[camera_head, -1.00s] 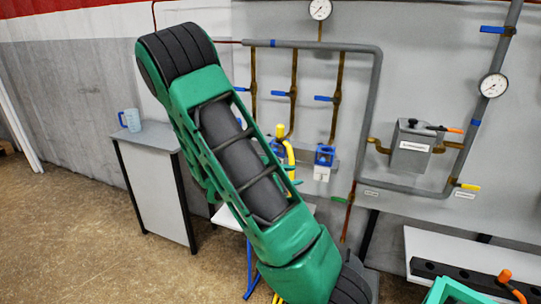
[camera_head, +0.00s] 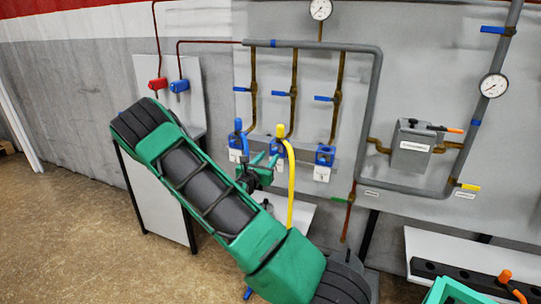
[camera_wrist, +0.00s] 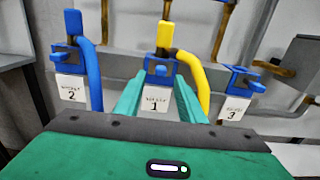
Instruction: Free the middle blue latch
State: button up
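Three blue latches with white tags hang in a row on the wall panel. The middle blue latch (camera_wrist: 160,70) is in the wrist view, above a white tag marked 1, with a yellow hose behind it. In the head view its place is partly hidden by my gripper (camera_head: 268,162). In the wrist view, the green fingers of my gripper (camera_wrist: 158,100) stand apart on either side of the tag and reach toward the latch. Nothing is held between them. I cannot tell whether they touch the latch.
The left latch (camera_wrist: 68,52), marked 2, has a blue hose (camera_wrist: 92,75). The right latch (camera_wrist: 237,78), marked 3, has no hose on it. Pipes (camera_head: 372,110) and blue valve handles surround them. A grey box (camera_head: 411,148) is mounted at right.

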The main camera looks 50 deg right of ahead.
aim_at(274, 152)
jog(key=shift+x, duration=2.6)
jog(key=shift+c, duration=0.6)
